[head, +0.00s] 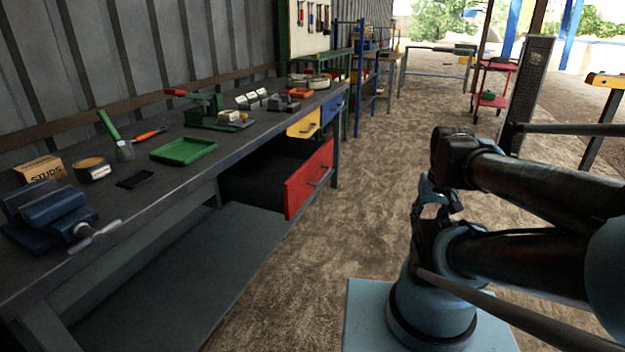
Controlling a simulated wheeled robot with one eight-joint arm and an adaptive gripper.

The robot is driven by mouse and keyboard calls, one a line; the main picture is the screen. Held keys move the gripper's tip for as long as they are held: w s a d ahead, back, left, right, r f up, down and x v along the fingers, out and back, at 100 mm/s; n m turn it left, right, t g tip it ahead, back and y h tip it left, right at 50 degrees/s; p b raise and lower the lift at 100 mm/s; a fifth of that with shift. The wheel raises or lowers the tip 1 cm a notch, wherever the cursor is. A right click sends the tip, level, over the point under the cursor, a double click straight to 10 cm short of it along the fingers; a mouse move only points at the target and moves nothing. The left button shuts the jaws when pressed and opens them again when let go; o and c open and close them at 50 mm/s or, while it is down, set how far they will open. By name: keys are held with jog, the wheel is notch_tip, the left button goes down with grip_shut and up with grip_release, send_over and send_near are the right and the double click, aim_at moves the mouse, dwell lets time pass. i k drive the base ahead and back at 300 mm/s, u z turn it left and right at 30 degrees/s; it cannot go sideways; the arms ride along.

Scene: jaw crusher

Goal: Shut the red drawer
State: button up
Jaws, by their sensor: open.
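The red drawer (309,180) is in the long workbench, under its top towards the far end. It stands pulled out, with its red front well clear of the bench and its dark, empty-looking box showing behind. A metal bar handle (319,177) is on the front. My gripper (437,200) is at the end of my folded arm, right of the drawer and apart from it. It is open with nothing seen between its fingers, though my arm partly hides it.
The workbench (150,205) carries a blue vise (45,213), a green tray (184,151) and several tools. Bare ground (370,190) lies between the drawer and my arm. A red cart (492,90) stands farther back.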

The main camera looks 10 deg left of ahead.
aim_at(296, 166)
jog(key=z, duration=0.05)
jog(key=k, duration=0.45)
jog(key=u, duration=0.8)
jog(key=i, duration=1)
jog(key=u, duration=0.25)
jog(key=k, duration=1.35)
jog(key=z, duration=0.25)
jog(key=i, duration=0.9)
